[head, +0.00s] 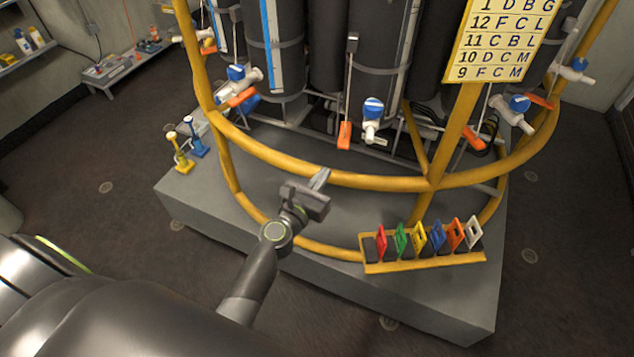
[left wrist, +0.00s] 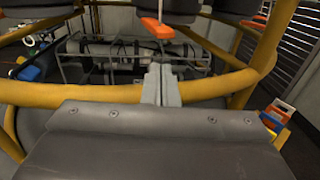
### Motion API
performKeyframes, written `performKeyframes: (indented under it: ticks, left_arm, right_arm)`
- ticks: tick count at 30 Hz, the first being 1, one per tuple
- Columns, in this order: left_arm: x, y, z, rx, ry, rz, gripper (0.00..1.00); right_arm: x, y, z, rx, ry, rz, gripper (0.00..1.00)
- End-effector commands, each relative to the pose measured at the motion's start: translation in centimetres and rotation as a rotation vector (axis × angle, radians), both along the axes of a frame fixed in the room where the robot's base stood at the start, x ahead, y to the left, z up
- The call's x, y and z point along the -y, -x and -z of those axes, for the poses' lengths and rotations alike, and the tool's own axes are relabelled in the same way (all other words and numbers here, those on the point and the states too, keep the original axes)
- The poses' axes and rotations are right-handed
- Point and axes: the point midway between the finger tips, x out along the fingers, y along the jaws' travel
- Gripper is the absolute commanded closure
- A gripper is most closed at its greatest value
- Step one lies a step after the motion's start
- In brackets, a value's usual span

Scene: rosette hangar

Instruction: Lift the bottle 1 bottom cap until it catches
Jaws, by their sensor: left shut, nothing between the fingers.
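Several dark grey bottles (head: 376,50) stand in a yellow ring frame (head: 300,170). No bottle number is readable on them, so I cannot tell which is bottle 1. Their bottom caps are not clearly visible. An orange tab (head: 344,136) hangs on a thin line at the middle bottle, left of a blue-and-white tap (head: 372,118). My left gripper (head: 320,178) is shut and empty at the front of the lower yellow ring. In the left wrist view its closed fingers (left wrist: 161,85) point toward the ring, with an orange tab (left wrist: 156,28) above them. My right gripper is not in view.
A yellow rack (head: 425,265) of coloured clips stands on the grey platform (head: 420,312) at right. A yellow and a blue pump-like object (head: 183,155) stand at left. A sign (head: 500,40) hangs at upper right. The ring bars stand between my gripper and the bottles.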

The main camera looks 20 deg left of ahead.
Motion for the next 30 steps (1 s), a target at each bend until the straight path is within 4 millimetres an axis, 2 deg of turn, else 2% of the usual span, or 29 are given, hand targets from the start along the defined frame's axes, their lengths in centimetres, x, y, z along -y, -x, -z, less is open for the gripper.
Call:
performKeyframes:
  ticks: [30]
  left_arm:
    - [1.0,-7.9,0.1,-0.001,-0.001,0.000,1.00]
  right_arm:
    - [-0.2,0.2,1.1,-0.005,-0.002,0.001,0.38]
